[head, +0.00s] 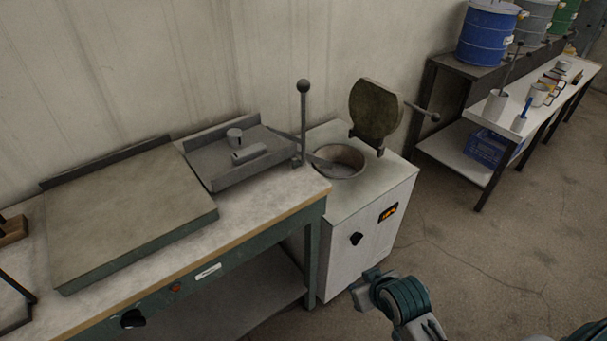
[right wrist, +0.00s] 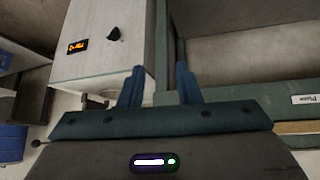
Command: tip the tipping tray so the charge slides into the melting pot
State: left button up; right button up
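The grey tipping tray (head: 240,176) sits level at the right end of the bench in the head view. The charge is a small grey cylinder (head: 234,136) and a grey block (head: 249,154) lying in it. A lever with a ball knob (head: 303,88) stands upright at the tray's right side, and a spout points toward the melting pot (head: 347,158). The pot's round lid (head: 374,110) is raised. My right gripper (head: 366,286) is low in front of the white furnace, empty, with its fingers (right wrist: 160,85) apart in the right wrist view. My left gripper is out of view.
The furnace cabinet (head: 362,235) has a lit orange display and a black knob. A flat slab (head: 130,205) lies on the bench left of the tray. A rack with drums (head: 487,35) and a side table (head: 540,92) with tools stand at right. Open floor lies between.

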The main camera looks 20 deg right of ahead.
jog(key=w+a+r+t+y, duration=0.15)
jog(key=w+r+t, duration=0.45)
jog(key=w+r, duration=0.85)
jog(key=t+y, duration=0.1)
jog(key=t, duration=0.3)
send_near(304, 114)
jog(key=shift+n, duration=0.3)
jog(key=w+p, duration=0.1)
jog(key=w, duration=0.2)
jog(key=w+a, duration=0.1)
jog(key=w, duration=0.3)
jog(key=w+p, duration=0.1)
jog(key=w, duration=0.2)
jog(key=shift+w+a+f+p, duration=0.15)
jog(key=shift+w+a+p, duration=0.1)
jog(key=shift+w+p, duration=0.1)
grip_shut()
